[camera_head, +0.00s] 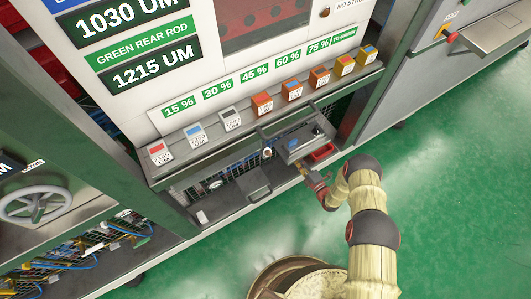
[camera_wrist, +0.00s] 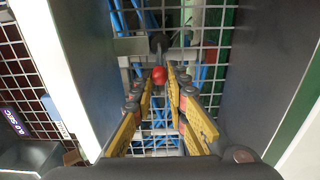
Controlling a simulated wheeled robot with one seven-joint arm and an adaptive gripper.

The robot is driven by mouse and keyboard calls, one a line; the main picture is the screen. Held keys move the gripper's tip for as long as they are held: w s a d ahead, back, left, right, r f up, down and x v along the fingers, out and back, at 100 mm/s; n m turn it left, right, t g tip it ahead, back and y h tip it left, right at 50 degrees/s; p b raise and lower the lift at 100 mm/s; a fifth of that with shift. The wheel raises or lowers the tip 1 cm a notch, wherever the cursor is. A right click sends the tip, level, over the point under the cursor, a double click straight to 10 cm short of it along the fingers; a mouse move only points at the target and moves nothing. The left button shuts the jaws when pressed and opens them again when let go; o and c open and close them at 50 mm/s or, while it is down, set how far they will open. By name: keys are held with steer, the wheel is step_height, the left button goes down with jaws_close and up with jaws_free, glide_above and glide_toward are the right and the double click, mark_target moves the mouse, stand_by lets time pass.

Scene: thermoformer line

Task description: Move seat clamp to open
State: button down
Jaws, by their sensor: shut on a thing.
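A dark lever with a round red knob (camera_wrist: 159,75), which fits the seat clamp, stands in front of a wire grid in the wrist view. My gripper (camera_wrist: 160,84) has its yellow fingers on either side of the knob and is shut on it. In the head view, my gripper (camera_head: 306,170) reaches into the low open bay under the button row, at the right part of the machine. The knob cannot be made out there, and the clamp's position is not clear.
Blue hoses run behind the grid. Above the bay is a row of coloured buttons (camera_head: 263,104). A handwheel (camera_head: 35,204) is at the left. The green floor (camera_head: 450,200) at right is clear.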

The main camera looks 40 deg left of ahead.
steer(key=shift+s+a+f, duration=0.15)
steer(key=shift+s+a, duration=0.25)
steer(key=shift+s, duration=0.2)
steer(key=c, duration=1.7)
jaws_free()
steer(key=shift+a, duration=0.1)
steer(key=shift+w, duration=0.1)
steer(key=shift+v, duration=3.5)
